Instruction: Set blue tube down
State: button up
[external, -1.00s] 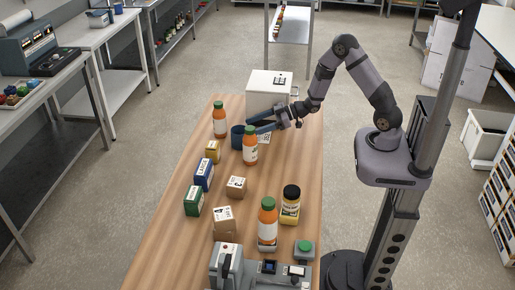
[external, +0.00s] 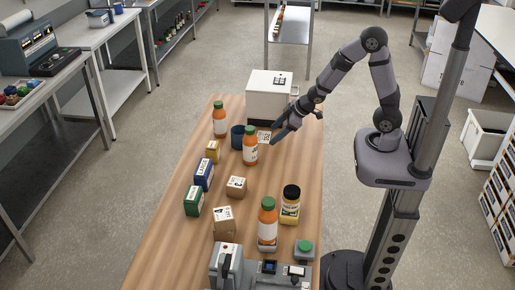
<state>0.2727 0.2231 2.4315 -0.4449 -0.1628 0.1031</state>
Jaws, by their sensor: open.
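The blue tube (external: 238,136) stands upright on the wooden table, just behind and left of an orange bottle (external: 250,150) with a green cap. The bottle hides part of its right side. My gripper (external: 273,141) is open and empty, to the right of the tube and the bottle, apart from the tube. Its fingers point down and to the left over the table.
A white box-shaped machine (external: 268,92) stands behind the tube. Another orange bottle (external: 219,121) is to its left. A small yellow box (external: 212,152), a blue box (external: 203,174) and a brown carton (external: 236,187) stand nearer the front. A flat labelled item (external: 264,136) lies near my gripper.

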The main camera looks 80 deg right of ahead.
jog(key=s+a+g, duration=0.2)
jog(key=s+a, duration=0.1)
jog(key=s, duration=0.3)
jog(key=s+a+r+g, duration=0.1)
jog(key=s+a+g, duration=0.1)
jog(key=s, duration=0.4)
jog(key=s+a+m+g+y, duration=0.1)
jog(key=s+a+g, duration=0.2)
jog(key=s, duration=0.4)
jog(key=shift+a+r, duration=0.2)
jog(key=shift+a, duration=0.6)
